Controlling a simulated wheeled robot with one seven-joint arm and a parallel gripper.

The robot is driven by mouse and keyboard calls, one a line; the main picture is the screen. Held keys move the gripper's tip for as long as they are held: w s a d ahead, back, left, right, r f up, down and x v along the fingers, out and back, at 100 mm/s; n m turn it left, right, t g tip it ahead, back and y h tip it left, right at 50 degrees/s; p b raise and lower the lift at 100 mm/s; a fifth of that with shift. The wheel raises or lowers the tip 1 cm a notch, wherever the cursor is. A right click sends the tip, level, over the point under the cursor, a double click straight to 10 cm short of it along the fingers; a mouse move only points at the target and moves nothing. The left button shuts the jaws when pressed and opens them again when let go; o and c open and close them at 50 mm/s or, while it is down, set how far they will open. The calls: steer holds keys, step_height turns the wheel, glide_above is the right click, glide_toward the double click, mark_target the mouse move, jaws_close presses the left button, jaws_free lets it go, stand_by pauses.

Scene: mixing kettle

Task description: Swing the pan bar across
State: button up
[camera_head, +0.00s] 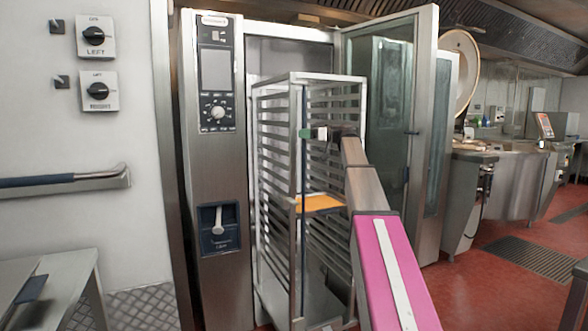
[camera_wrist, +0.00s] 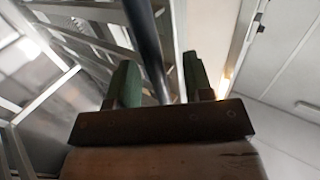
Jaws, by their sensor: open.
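The pan bar looks like the dark upright bar (camera_head: 304,240) at the front of a tall rack trolley (camera_head: 270,82). In the wrist view the dark bar (camera_wrist: 150,45) runs lengthwise between the two green fingers, with a gap beside it. My gripper (camera_head: 308,133) is at the upper part of the trolley's front, at the bar. In the wrist view my gripper (camera_wrist: 160,82) is open, with a finger on each side of the bar. Whether a finger touches the bar cannot be told. The bar's lower end is hard to make out.
The trolley stands before the oven cabinet with its control panel (camera_head: 216,85) on the left. The glass oven door (camera_head: 385,110) stands open to the right. An orange tray (camera_head: 318,203) sits in the rack. Red floor (camera_head: 470,290) is free at the right.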

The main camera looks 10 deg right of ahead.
steer(key=v, duration=0.6)
steer(key=shift+d, duration=0.35)
